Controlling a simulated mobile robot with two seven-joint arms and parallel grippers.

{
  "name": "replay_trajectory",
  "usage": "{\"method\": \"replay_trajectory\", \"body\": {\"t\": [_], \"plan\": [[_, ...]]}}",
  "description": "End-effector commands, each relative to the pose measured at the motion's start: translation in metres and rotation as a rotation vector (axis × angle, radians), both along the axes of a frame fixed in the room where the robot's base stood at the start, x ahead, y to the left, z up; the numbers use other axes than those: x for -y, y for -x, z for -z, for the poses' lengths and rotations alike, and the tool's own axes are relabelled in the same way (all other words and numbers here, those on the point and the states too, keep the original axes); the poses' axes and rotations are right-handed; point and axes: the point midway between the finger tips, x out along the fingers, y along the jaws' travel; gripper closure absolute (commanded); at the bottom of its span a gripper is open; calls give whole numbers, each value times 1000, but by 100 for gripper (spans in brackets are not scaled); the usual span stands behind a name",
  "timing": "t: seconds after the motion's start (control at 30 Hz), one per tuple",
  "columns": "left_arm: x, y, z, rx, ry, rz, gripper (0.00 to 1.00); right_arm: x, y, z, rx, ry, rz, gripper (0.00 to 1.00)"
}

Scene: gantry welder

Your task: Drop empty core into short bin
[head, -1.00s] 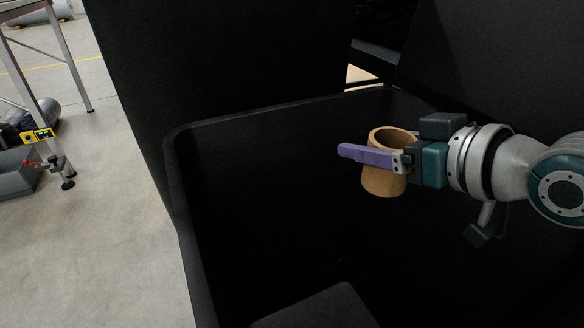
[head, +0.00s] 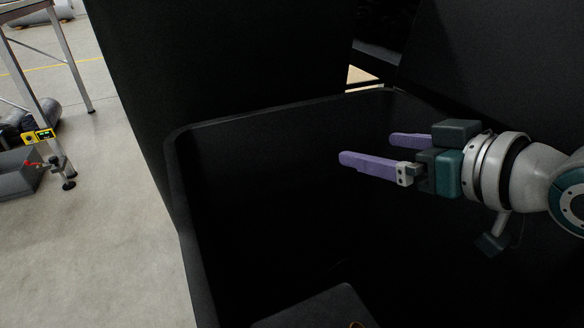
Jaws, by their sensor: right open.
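My right gripper (head: 368,149) is over the inside of the black short bin (head: 178,200). Its two purple fingers are spread apart with nothing between them. A small tan curved edge, which looks like the rim of the cardboard core (head: 357,325), shows low in the bin at the bottom border of the picture. Most of the core is cut off by the picture's edge, so its pose cannot be told. My left gripper is not in view.
A tall black panel (head: 220,60) stands behind the bin. A dark flat block (head: 320,308) shows at the bottom of the picture. Pale concrete floor (head: 90,240) is open at left, with a metal-legged stand (head: 45,100) beyond it.

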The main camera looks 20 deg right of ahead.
Motion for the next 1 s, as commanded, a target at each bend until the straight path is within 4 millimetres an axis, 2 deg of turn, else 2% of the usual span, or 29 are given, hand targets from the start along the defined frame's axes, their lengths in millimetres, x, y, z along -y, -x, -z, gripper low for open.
{"method": "replay_trajectory", "body": {"t": [0.1, 0.4, 0.6, 1.0], "plan": [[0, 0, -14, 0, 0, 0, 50, 3, 21, -12, -4, 0, -1, 0], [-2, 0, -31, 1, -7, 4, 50, 11, 66, -29, -3, 0, -1, 0], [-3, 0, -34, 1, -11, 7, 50, 13, 76, -33, 0, 0, -1, 0], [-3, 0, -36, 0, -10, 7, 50, 12, 77, -36, -3, 0, -1, 0]]}}
